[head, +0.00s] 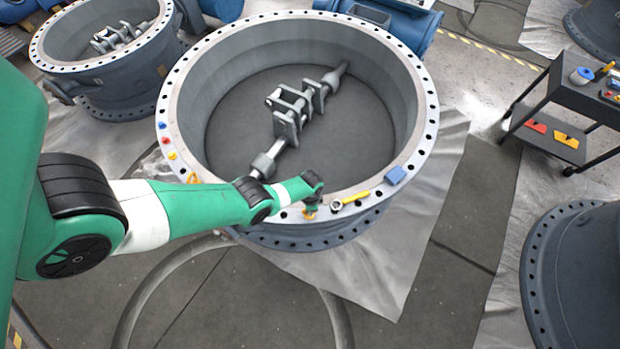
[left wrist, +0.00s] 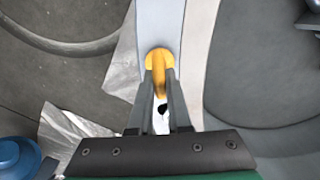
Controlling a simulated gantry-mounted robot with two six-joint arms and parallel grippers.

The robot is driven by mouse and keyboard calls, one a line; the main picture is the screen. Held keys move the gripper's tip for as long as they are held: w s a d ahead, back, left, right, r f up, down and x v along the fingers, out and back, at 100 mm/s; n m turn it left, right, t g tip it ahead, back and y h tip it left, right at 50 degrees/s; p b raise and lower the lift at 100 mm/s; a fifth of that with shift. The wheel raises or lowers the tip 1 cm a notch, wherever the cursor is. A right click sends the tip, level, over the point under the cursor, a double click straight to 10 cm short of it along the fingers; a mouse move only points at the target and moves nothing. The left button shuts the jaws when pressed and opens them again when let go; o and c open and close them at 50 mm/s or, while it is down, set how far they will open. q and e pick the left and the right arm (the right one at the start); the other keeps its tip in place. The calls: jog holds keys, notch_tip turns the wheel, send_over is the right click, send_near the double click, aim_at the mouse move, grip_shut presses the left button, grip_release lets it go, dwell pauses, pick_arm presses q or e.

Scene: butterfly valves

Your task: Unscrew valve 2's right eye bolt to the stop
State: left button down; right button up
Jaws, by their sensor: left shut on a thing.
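The large grey butterfly valve (head: 420,130) fills the middle of the head view, with a round bolted flange on top. A yellow-orange eye bolt (left wrist: 158,62) stands on the flange's near rim. My left gripper (left wrist: 162,98) is shut on this eye bolt, one finger on each side of its ring. In the head view a little of its orange base (head: 309,216) shows under the gripper; the thread is hidden. My right gripper is not in view.
A wrench-like tool with a yellow handle (head: 356,197) and a blue block (head: 396,175) lie on the rim right of my gripper. Small coloured parts (head: 165,140) lie on its left side. A dark cart (head: 560,120) stands at the right.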

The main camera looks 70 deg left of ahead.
pick_arm(q)
jog(key=n, duration=0.5)
jog(key=shift+a+f+n, duration=0.1)
jog(key=shift+n, duration=0.2)
jog(key=n, duration=0.5)
jog(key=shift+s+n, duration=0.1)
jog(key=shift+n, duration=0.2)
jog(key=n, duration=0.5)
jog(key=shift+a, duration=0.1)
jog(key=n, duration=0.5)
jog(key=shift+s, duration=0.15)
jog(key=shift+n, duration=0.3)
jog(key=c, duration=0.9)
grip_release()
jog(key=shift+o, duration=0.2)
